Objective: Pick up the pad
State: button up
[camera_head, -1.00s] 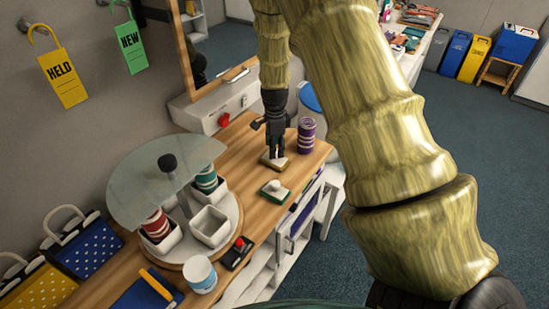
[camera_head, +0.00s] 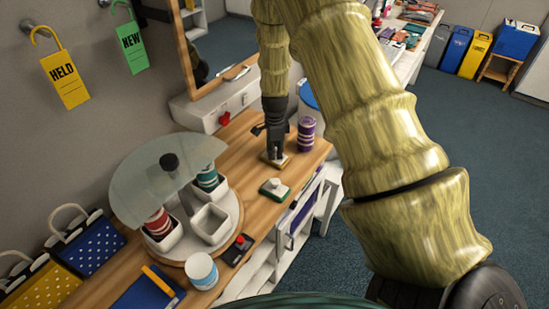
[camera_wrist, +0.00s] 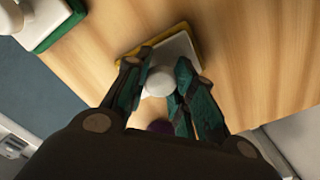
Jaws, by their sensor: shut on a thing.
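A pad with a yellow edge, a pale top and a round white knob lies on the wooden counter; it shows in the wrist view (camera_wrist: 184,47) and in the head view (camera_head: 275,161). My gripper (camera_wrist: 160,82) has its fingers on both sides of the knob and is shut on it. In the head view my gripper (camera_head: 275,153) points down at the pad. The pad appears to rest on or just over the wood; I cannot tell which. A second pad, with a green edge and white knob (camera_head: 274,186), lies nearer on the counter.
A purple cylinder (camera_head: 306,134) stands just right of my gripper. A round carousel (camera_head: 236,222) with white bins and a clear cover (camera_head: 165,180) stands to the left. A white tub (camera_head: 201,271) and a red-buttoned black box (camera_head: 238,249) are at the front. A mirror (camera_head: 219,42) stands behind.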

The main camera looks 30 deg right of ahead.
aim_at(275, 149)
jog(key=shift+r+b, duration=1.75)
jog(key=shift+r, duration=3.25)
jog(key=o, duration=0.4)
jog(key=shift+c, duration=1.4)
